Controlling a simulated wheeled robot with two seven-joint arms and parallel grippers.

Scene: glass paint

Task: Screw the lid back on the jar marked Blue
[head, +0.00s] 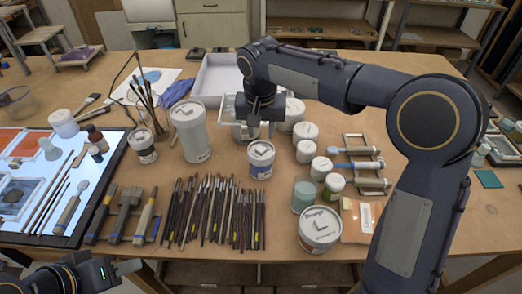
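A small white jar with a blue band on its label (261,160) stands upright on the table, right of centre behind the brushes. It has a white top with a dark angular mark; I cannot read its label or tell whether that top is a separate lid. My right gripper (250,128) points down behind and slightly left of this jar, apart from it, by a clear glass or metal item; its fingertips are hard to make out. My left gripper (128,267) is low at the bottom left, near the table's front edge, far from the jar. Its finger opening is unclear.
A jar marked Orange (320,229) stands at the front right. Several white-topped jars (307,150) stand behind it. A tall white container (190,130) is left of the jar, and a row of brushes (213,210) lies in front. A white tray (214,76) is at the back.

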